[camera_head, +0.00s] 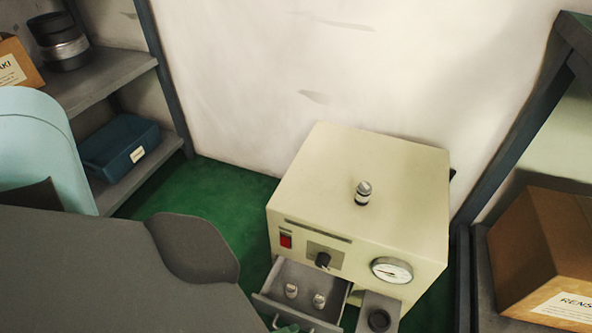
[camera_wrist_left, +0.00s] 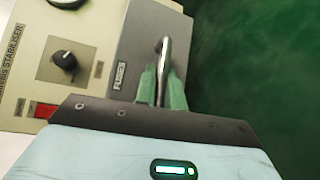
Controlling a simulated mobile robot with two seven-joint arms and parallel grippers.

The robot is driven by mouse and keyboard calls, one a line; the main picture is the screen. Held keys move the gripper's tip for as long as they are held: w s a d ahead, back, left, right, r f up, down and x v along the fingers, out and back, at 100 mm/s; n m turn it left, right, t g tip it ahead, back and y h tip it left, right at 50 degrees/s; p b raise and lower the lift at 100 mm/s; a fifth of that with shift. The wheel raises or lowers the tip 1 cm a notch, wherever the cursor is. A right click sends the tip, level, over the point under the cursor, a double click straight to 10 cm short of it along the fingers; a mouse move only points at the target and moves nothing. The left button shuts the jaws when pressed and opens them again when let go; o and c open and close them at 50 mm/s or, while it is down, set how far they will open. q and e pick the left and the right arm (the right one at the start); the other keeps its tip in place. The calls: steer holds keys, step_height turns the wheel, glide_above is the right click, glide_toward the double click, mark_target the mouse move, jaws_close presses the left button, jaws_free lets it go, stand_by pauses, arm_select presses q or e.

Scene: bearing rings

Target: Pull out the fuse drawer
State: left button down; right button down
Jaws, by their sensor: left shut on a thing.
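A cream voltage stabiliser cabinet (camera_head: 350,170) stands on the green floor. Its grey fuse drawer (camera_head: 310,276) stands open at the lower front, with two silvery fuses (camera_head: 291,290) (camera_head: 319,300) lying inside. In the left wrist view the grey drawer front (camera_wrist_left: 127,50) is labelled FUSES and carries a metal bar handle (camera_wrist_left: 164,62). My left gripper (camera_wrist_left: 162,84) has its green fingers shut on this handle. In the head view only a bit of its green fingers (camera_head: 287,328) shows at the bottom edge. My right gripper is not in view.
The cabinet front has a red switch (camera_head: 286,240), a black knob (camera_head: 322,260) and a gauge (camera_head: 391,270). A grey ledge with a dark round part (camera_head: 379,320) is right of the drawer. Shelves with a blue bin (camera_head: 118,150) and a cardboard box (camera_head: 545,255) flank it.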

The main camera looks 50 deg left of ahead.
arm_select(q)
steer(key=s+d, duration=0.3)
steer(key=s, duration=0.2)
steer(key=shift+d, duration=0.15)
steer(key=shift+s, duration=0.1)
steer(key=c, duration=1.5)
jaws_free()
steer(key=v, duration=0.8)
steer(key=shift+p, duration=0.35)
steer(key=shift+r, duration=0.1)
